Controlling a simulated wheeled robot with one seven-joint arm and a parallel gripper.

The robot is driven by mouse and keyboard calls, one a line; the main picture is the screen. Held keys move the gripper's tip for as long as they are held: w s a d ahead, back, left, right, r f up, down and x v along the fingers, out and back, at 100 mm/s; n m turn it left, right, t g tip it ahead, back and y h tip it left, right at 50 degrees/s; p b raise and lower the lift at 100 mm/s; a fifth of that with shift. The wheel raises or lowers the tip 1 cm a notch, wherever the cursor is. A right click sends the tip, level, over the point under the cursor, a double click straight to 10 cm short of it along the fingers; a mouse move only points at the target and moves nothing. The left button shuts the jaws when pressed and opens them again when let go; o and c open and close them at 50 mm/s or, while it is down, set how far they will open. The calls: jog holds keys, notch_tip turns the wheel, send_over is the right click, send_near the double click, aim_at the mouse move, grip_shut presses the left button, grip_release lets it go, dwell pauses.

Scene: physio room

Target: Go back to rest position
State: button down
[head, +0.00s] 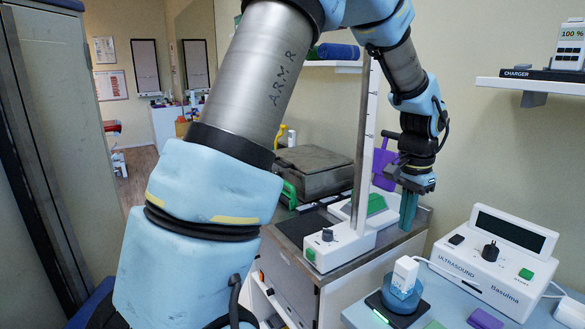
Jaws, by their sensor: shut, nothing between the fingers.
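My arm rises across the left and middle of the head view and bends over to the right. My gripper (407,222) hangs fingers down at the right of the white upright post (365,140). Its teal fingers are together with nothing seen between them. The fingertips are close above or in front of the right end of the grey-topped cabinet (345,262); I cannot tell whether they touch it.
A white ultrasound unit (490,262) stands on the pale table at right, with a blue-and-white device (402,285) on a dark pad. A wall shelf (540,86) carries a charger. A purple item (384,165) is behind my gripper. A tall cabinet (60,130) stands left.

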jog(key=a+n, duration=0.6)
jog(key=a, duration=1.3)
jog(key=s+a+n, duration=0.2)
jog(key=a, duration=0.4)
jog(key=s+a+f+n+t, duration=0.1)
jog(key=s+a+n, duration=0.2)
jog(key=a, duration=0.3)
jog(key=shift+s+a+f, duration=0.25)
jog(key=shift+a+f, duration=0.05)
jog(key=shift+a, duration=0.1)
jog(key=shift+w, duration=0.1)
jog(key=w+d+m+t+h+b, duration=0.1)
jog(key=w+d+m+t+b, duration=0.3)
jog(key=d, duration=0.6)
jog(key=w+d+m+g+h, duration=0.1)
jog(key=w+d, duration=0.5)
jog(key=d, duration=0.4)
jog(key=s+d+r+m+h+b, duration=0.1)
jog(key=d+r+m+h, duration=0.1)
jog(key=d, duration=0.9)
jog(key=s+d+r+m+h+b, duration=0.1)
jog(key=s+d+r+m+h, duration=0.1)
jog(key=d, duration=1)
jog(key=shift+d+r+m+t+h, duration=0.3)
jog(key=shift+r+m+h, duration=0.3)
jog(key=shift+r+h, duration=0.15)
